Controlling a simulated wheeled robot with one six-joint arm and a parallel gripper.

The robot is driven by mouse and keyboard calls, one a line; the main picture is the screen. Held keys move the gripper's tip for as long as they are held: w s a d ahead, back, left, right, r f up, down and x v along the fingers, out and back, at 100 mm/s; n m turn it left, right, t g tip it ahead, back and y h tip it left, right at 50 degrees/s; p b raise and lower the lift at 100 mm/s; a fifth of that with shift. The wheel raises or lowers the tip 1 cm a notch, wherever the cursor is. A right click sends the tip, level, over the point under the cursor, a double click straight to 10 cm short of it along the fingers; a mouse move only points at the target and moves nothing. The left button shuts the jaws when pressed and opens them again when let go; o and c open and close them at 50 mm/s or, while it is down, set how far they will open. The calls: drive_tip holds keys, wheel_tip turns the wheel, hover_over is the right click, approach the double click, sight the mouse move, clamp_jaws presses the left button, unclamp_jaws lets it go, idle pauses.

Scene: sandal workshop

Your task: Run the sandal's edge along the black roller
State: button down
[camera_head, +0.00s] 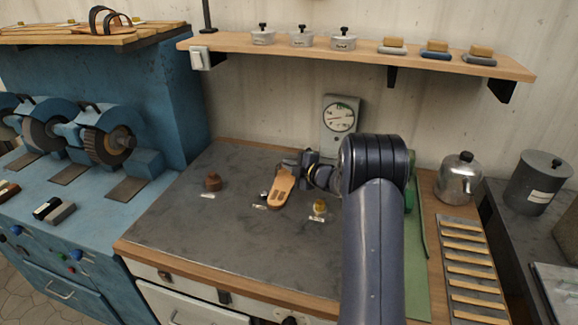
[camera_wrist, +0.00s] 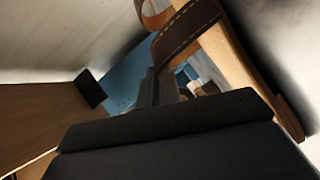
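The tan sandal (camera_head: 281,188) is at my gripper (camera_head: 300,170), toe pointing down toward the front, over the grey counter top in the head view. In the wrist view the sandal (camera_wrist: 235,60), with a brown stitched strap (camera_wrist: 185,32), fills the upper right. My gripper (camera_wrist: 165,88) appears shut on it there, though the exact grip is partly hidden. The rollers are on the blue machine at the left: a dark bristly wheel (camera_head: 100,148) and another wheel (camera_head: 42,134). I cannot tell for sure which one is the black roller.
A wall shelf (camera_head: 370,52) hangs above. A kettle (camera_head: 459,178) and slatted rack (camera_head: 470,262) stand right. The counter's front left is clear.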

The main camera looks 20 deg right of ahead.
drive_tip(key=shift+w+d+r, duration=0.1)
drive_tip(key=shift+w+d, duration=0.1)
drive_tip(key=shift+w, duration=0.15)
idle(0.3)
drive_tip(key=shift+w+d+p, duration=0.3)
drive_tip(key=shift+w, duration=0.25)
drive_tip(key=shift+w+d, duration=0.1)
drive_tip(key=shift+w, duration=0.25)
idle(1.1)
drive_tip(key=shift+w+d, duration=0.1)
drive_tip(key=shift+w, duration=0.25)
drive_tip(key=shift+w+p, duration=0.15)
drive_tip(key=shift+p, duration=0.15)
idle(1.6)
